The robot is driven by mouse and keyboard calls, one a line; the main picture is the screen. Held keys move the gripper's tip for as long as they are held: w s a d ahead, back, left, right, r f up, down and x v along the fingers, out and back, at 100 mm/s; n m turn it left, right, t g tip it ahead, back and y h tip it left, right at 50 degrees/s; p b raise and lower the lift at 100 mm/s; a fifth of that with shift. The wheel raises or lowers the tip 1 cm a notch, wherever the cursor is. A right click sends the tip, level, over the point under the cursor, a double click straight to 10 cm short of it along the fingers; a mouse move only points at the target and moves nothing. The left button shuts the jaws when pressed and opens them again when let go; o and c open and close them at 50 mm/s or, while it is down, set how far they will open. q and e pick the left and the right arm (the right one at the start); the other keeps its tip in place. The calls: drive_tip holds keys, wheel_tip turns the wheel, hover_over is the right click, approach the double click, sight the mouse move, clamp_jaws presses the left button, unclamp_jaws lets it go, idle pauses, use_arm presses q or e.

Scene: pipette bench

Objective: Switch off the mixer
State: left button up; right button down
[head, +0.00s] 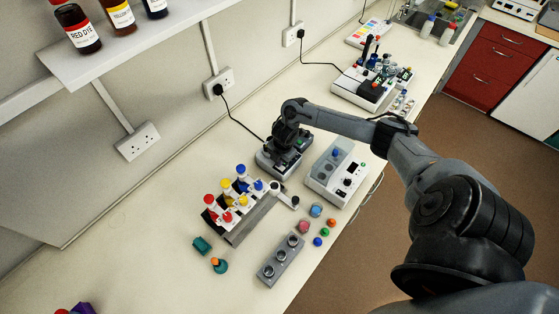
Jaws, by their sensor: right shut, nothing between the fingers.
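A low grey device with a green patch (302,141), which appears to be the mixer, stands on the bench with a black cord running to a wall socket. My right gripper (283,162) points down over it, shut and empty. The wrist and hand cover much of the device, so its switch cannot be made out. I cannot tell whether the fingertips touch it. My left gripper is not in view.
A white box with a display (347,184) stands just right of the grey device. A shelf with bottles (130,46) overhangs at upper left.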

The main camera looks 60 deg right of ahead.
drive_tip(key=shift+f, duration=0.1)
drive_tip(key=shift+d+f, duration=0.1)
drive_tip(key=shift+f, duration=0.1)
idle(0.4)
drive_tip(key=shift+s, duration=0.1)
drive_tip(key=shift+s+r+p, duration=0.1)
drive_tip(key=shift+s+p, duration=0.15)
drive_tip(key=shift+p, duration=0.2)
drive_tip(key=shift+s+a+p, duration=0.2)
drive_tip(key=shift+s+p, duration=0.1)
drive_tip(key=shift+s, duration=0.2)
drive_tip(key=shift+w, duration=0.1)
